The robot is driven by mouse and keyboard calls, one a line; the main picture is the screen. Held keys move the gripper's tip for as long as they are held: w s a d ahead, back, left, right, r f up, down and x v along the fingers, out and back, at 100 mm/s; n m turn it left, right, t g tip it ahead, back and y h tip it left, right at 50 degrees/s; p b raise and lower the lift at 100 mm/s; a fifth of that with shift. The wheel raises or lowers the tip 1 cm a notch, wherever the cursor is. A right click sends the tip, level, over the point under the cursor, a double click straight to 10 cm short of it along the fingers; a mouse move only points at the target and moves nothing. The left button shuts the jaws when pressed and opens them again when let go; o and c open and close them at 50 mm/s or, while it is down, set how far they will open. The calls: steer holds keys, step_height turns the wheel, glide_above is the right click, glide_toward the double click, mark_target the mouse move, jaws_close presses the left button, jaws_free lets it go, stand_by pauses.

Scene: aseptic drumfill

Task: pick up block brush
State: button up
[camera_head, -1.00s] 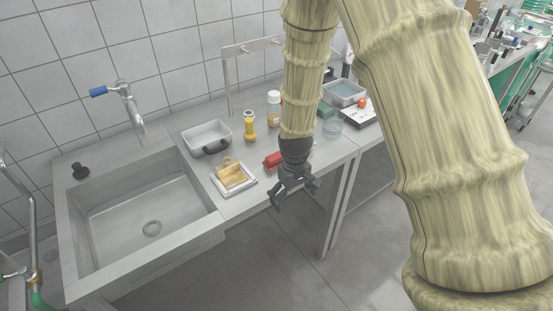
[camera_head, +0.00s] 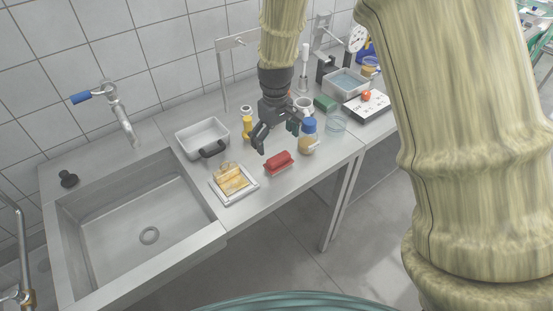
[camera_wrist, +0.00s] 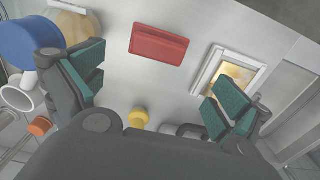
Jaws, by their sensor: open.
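The block brush (camera_head: 278,162) looks like a small red block lying on the steel counter near its front edge, right of the white-framed tray. It also shows whole in the wrist view, as a red block (camera_wrist: 158,45) at the top middle. My gripper (camera_head: 277,136) is open and empty, above the counter and just behind the brush in the head view. In the wrist view the teal-padded fingers (camera_wrist: 158,86) are spread wide, with the brush beyond them and not touching. The brush's bristles cannot be made out.
A white-framed tray (camera_head: 252,193) with yellowish pieces lies left of the brush. A blue-capped bottle (camera_head: 308,137) stands close at its right. A yellow item (camera_head: 247,128) and a metal pan (camera_head: 200,132) stand behind. The sink (camera_head: 140,205) is at left.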

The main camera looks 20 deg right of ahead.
mark_target(279, 157)
steer(key=f, duration=0.4)
steer(key=shift+d+p, duration=0.2)
steer(key=shift+p, duration=0.15)
steer(key=shift+s+f, duration=0.1)
steer(key=shift+s+d+f+p, duration=0.1)
steer(key=shift+s+f+p, duration=0.05)
steer(key=shift+f+p, duration=0.35)
steer(key=shift+s+d+f+p, duration=0.1)
steer(key=shift+f+p, duration=0.6)
steer(key=shift+f, duration=1.4)
steer(key=shift+c, duration=0.2)
steer(key=c, duration=1)
steer(key=shift+r, duration=0.1)
